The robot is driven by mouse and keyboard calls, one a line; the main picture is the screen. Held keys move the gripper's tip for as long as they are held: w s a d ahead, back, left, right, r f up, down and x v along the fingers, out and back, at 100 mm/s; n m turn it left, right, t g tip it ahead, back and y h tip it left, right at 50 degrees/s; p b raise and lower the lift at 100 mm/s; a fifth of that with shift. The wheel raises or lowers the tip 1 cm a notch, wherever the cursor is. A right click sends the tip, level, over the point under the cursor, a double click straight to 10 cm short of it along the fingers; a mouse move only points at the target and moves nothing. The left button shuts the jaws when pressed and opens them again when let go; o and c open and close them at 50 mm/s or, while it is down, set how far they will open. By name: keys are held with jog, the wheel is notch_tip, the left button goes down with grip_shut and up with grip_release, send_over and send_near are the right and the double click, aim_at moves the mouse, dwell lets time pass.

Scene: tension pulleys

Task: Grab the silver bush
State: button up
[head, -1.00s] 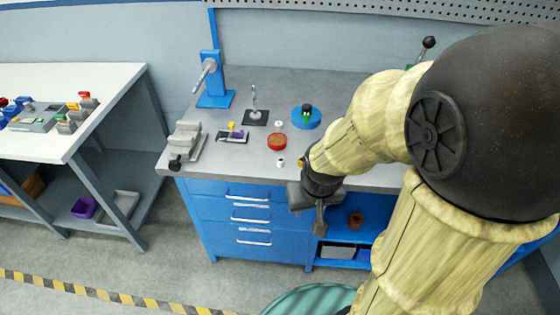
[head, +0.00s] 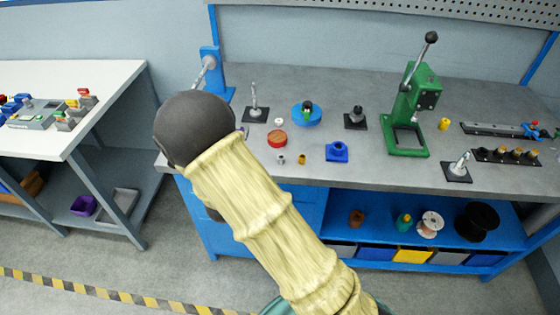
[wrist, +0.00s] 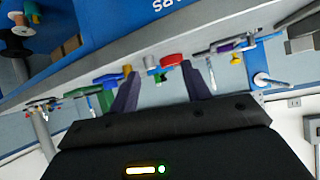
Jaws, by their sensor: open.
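The silver bush (head: 281,159) is a small grey-silver cylinder near the front edge of the bench. It stands just in front of the red round dish (head: 277,139) and left of a small brass bush (head: 301,159). In the wrist view it looks like the small pale piece (wrist: 149,62) beside the red dish (wrist: 172,60). My gripper (wrist: 160,70) shows in the wrist view with its two dark fingers spread and nothing between them. The bush appears beyond the fingertips, apart from them. In the head view my arm hides the gripper.
A blue block (head: 337,152), a blue disc (head: 306,115) and a small white ring (head: 279,122) are near the bush. A green press (head: 412,110) stands to the right and a blue stand (head: 211,75) at the back left. The bench front edge is clear.

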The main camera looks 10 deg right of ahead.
aim_at(279, 160)
jog(key=h, duration=0.1)
jog(key=s+t+h, duration=0.1)
jog(key=h, duration=0.1)
jog(key=s+m+t+h, duration=0.1)
jog(key=shift+s+a+f+h, duration=0.1)
jog(key=shift+a+f+h, duration=0.2)
jog(key=shift+a+f, duration=0.05)
jog(key=p+x, duration=0.3)
jog(key=x, duration=0.9)
jog(key=shift+f, duration=0.15)
jog(key=shift+d, duration=0.1)
